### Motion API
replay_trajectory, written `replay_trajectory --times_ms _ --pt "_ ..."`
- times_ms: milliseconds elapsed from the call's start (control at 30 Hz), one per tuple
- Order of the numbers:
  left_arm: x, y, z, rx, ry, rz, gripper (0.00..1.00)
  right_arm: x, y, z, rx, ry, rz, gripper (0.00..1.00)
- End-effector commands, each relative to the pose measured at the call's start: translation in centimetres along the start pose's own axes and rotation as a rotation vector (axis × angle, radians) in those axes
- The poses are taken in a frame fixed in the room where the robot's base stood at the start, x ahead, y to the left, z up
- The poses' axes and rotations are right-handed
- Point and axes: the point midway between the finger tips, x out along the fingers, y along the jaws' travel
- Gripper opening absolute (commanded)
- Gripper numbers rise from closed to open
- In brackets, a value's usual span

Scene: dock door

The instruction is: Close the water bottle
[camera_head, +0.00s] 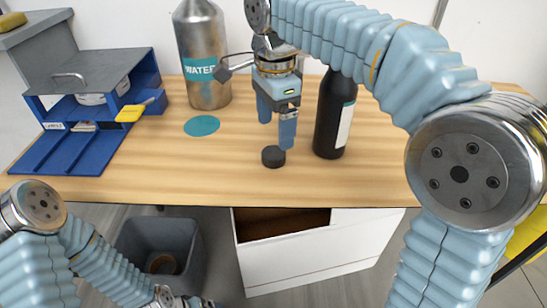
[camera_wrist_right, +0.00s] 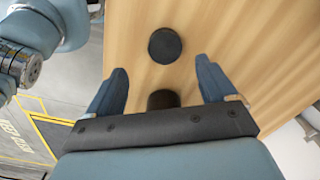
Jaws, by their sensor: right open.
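The water bottle (camera_head: 205,68), a silver metal bottle with a teal WATER label, stands upright at the back of the table. Its top is cut off by the picture's upper edge. A small black cap (camera_head: 273,157) lies flat on the table; it shows as a dark disc in the right wrist view (camera_wrist_right: 165,46). My right gripper (camera_head: 276,128) is open and empty, pointing down, with its fingers above and just behind the cap. In the wrist view the cap lies beyond the fingertips. My left arm enters at lower left; its fingers are out of view.
A black bottle (camera_head: 333,118) with a white label stands close right of my right gripper. A blue rack (camera_head: 75,148) with a yellow-handled item (camera_head: 135,112) is at left. A teal disc (camera_head: 202,126) lies before the water bottle. A grey bin (camera_head: 160,240) stands below the front edge.

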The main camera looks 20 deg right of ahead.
Motion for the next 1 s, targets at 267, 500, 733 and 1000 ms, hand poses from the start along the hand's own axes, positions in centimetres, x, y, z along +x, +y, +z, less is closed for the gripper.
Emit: replay_trajectory --times_ms 267,500,733,1000 --pt "0.3 -0.1 0.0 -0.001 0.000 -0.001 1.00 1.6 0.0 0.0 0.001 0.000 -0.001 0.85" --pt "0.3 -0.1 0.0 -0.001 0.001 -0.001 1.00 1.7 -0.1 0.0 0.001 0.000 0.000 0.85" --pt "0.7 -0.4 -0.1 -0.002 0.002 -0.002 1.00 4.9 -0.8 -0.2 0.002 0.002 0.003 0.85" --pt "0.9 -0.6 -0.1 -0.004 0.004 -0.004 1.00 6.8 -0.8 -0.1 0.000 0.000 0.000 0.85"
